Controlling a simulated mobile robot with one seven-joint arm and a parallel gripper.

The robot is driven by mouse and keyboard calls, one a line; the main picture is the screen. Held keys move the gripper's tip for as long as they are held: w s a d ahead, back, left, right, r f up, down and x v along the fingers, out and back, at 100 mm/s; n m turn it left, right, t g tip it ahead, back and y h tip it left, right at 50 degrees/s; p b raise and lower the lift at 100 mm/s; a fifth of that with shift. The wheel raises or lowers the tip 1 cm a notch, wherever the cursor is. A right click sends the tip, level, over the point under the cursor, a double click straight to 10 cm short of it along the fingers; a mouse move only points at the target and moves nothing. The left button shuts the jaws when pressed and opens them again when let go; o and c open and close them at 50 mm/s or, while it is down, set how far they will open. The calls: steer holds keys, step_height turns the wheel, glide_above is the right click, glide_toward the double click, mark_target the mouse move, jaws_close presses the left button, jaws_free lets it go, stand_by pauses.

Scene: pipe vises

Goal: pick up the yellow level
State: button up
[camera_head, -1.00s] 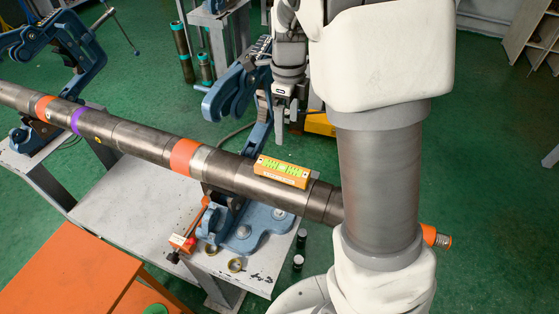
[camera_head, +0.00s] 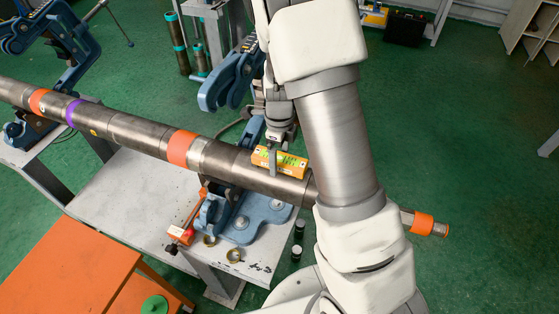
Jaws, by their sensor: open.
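The yellow level (camera_head: 290,166) is a small yellow-orange block with green vials, lying on top of the long steel pipe (camera_head: 232,165). My gripper (camera_head: 274,160) points down at the level's left half. One finger shows in front of the level's near side. The other finger is hidden behind the level or the hand. The jaws are open, and I cannot tell whether a finger touches the level. The level still rests on the pipe.
A blue pipe vise (camera_head: 245,215) on a grey table (camera_head: 130,205) holds the pipe. Its raised blue arm (camera_head: 230,82) stands just left of my gripper. An orange table (camera_head: 70,270) is at the lower left. Green floor lies open on the right.

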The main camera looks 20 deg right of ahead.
steer(key=shift+f, duration=0.5)
steer(key=shift+c, duration=0.2)
jaws_close()
steer(key=shift+r, duration=0.1)
